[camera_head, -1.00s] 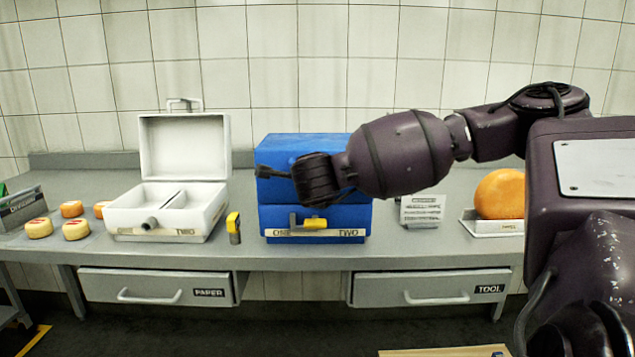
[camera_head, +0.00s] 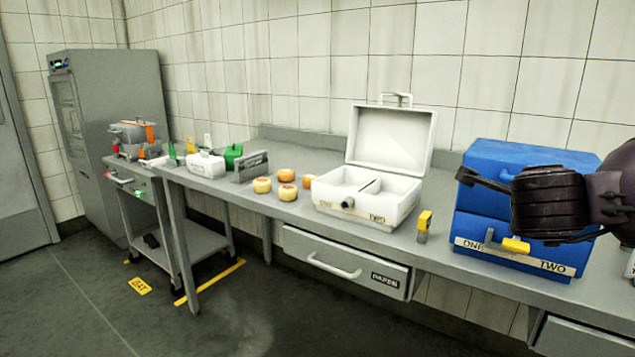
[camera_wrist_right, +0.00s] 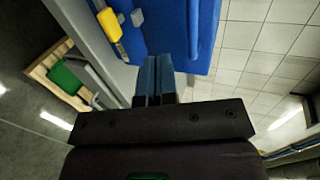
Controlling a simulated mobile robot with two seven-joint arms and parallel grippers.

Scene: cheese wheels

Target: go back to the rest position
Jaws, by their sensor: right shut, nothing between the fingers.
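My right gripper (camera_head: 482,180) is at the right of the head view, in front of the upper part of the blue box (camera_head: 540,225). Its fingers are together and empty, and they also show in the right wrist view (camera_wrist_right: 156,75). The blue box has a yellow-ended latch (camera_head: 515,245) and a label reading ONE and TWO. It also shows close beyond the fingers in the right wrist view (camera_wrist_right: 165,28). I cannot tell whether the fingers touch the box. My left gripper is in neither view.
An open white case (camera_head: 325,207) stands on the grey bench (camera_head: 250,199), with several small cheese wheels (camera_head: 287,193) to its left. A yellow and grey object (camera_head: 424,226) stands between case and box. A trolley (camera_head: 205,235) and grey cabinet (camera_head: 113,100) are at the left. Floor in front is clear.

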